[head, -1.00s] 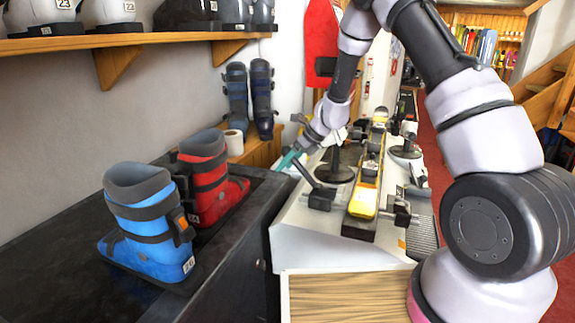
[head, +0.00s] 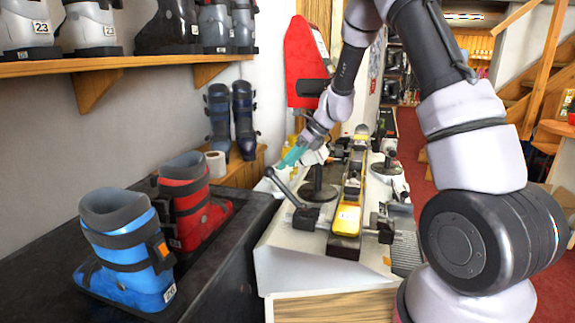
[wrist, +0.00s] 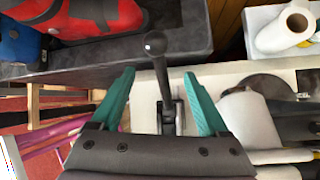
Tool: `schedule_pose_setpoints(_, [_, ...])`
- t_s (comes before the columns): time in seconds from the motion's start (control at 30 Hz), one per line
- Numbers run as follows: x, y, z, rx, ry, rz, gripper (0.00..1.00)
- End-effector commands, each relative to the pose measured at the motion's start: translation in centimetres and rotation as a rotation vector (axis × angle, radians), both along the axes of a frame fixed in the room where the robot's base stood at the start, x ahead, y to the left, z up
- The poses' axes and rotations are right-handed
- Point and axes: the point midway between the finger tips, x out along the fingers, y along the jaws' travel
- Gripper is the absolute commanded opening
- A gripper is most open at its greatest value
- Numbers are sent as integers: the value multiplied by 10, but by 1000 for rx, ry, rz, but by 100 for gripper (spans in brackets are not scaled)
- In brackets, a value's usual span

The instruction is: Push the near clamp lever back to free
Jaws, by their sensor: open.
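The near clamp lever (head: 284,187) is a dark bar with a round knob, on the near left clamp (head: 306,217) of the white bench. In the head view it leans up and to the left from its pivot. In the wrist view the lever (wrist: 161,75) runs from its knob down to its pivot, between my fingers. My gripper (head: 284,163) is open, its teal fingers just above and beyond the knob in the head view. The wrist view shows my gripper (wrist: 159,74) with a finger on each side of the lever, gaps visible. Contact cannot be told.
A yellow-and-black ski (head: 347,216) lies along the white bench (head: 285,258). A round dark stand (head: 318,190) is close behind the lever. Blue (head: 128,245) and red (head: 192,205) boots stand on the dark counter at left. A paper roll (head: 215,164) is behind.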

Motion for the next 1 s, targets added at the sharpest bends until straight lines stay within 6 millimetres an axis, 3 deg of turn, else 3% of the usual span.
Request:
schedule_pose_setpoints(0.03, [0,0,0,0,0,0,74])
schedule_pose_setpoints(0.2, [5,-2,9,4,-24,71,9])
schedule_pose_setpoints(0.23, [8,-3,13,5,-36,105,0])
schedule_pose_setpoints(0.5, [29,-37,66,-20,-175,508,0])
schedule_pose_setpoints(0.7, [36,-62,89,-60,-227,666,0])
schedule_pose_setpoints(0.87, [35,-60,83,-66,-230,690,0])
schedule_pose_setpoints(1.0, [32,-47,64,-66,-229,690,0])
